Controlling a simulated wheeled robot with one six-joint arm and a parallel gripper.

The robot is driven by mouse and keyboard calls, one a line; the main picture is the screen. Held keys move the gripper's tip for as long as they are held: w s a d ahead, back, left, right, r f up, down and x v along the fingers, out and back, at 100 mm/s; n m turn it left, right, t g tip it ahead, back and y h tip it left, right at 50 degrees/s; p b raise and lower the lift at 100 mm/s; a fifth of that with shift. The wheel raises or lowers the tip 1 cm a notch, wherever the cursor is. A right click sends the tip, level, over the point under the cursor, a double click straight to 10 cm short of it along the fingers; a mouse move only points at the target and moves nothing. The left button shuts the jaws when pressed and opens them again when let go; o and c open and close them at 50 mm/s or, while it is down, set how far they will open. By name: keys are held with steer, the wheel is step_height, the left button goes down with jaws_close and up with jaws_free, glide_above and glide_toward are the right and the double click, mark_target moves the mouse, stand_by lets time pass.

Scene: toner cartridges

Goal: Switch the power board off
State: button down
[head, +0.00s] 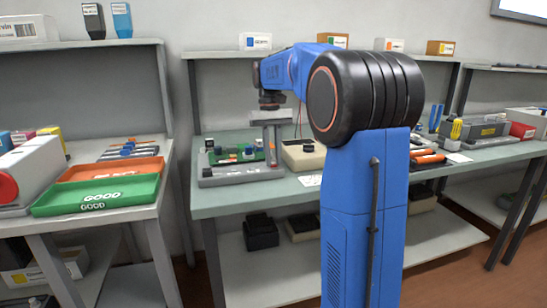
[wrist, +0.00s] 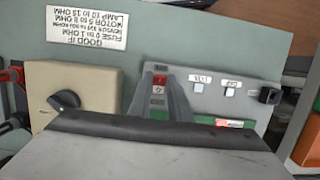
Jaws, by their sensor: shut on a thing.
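The power board (head: 240,175) is a grey panel with a green circuit board on the left of the middle bench. In the wrist view the grey panel (wrist: 254,85) shows upside down, with a red rocker switch (wrist: 159,79) near its middle. My gripper (wrist: 162,92) points down at the panel, with its two grey fingers on either side of the red switch. The jaws are shut on the switch as far as I can see.
A beige box (head: 305,157) with a black knob (wrist: 66,101) stands close beside the panel. A printed label card (wrist: 87,28) lies on the bench. Orange and green trays (head: 97,196) are on the left bench. Shelves with small boxes stand behind.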

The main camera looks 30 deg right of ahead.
stand_by(0.3)
steer(key=c, duration=1.6)
jaws_free()
steer(key=shift+c, duration=0.2)
steer(key=shift+r, duration=0.1)
steer(key=v, duration=1.1)
steer(key=shift+w+r, duration=0.25)
steer(key=shift+r, duration=0.1)
steer(key=s+a+f+n+t, duration=0.1)
steer(key=s+a+f+t, duration=0.1)
steer(key=s+a+f, duration=0.45)
steer(key=s+a+f+n+t+h, duration=0.1)
steer(key=s+a+f, duration=0.2)
steer(key=s, duration=0.6)
steer(key=s+a+f+t, duration=0.2)
steer(key=s+a+f, duration=0.25)
steer(key=s, duration=0.35)
steer(key=s+a+f+n+t, duration=0.1)
steer(key=s+a+f+t, duration=0.1)
steer(key=s+f, duration=0.7)
step_height(320, 180, down, 3)
steer(key=shift+a+f, duration=0.2)
steer(key=shift+f, duration=0.05)
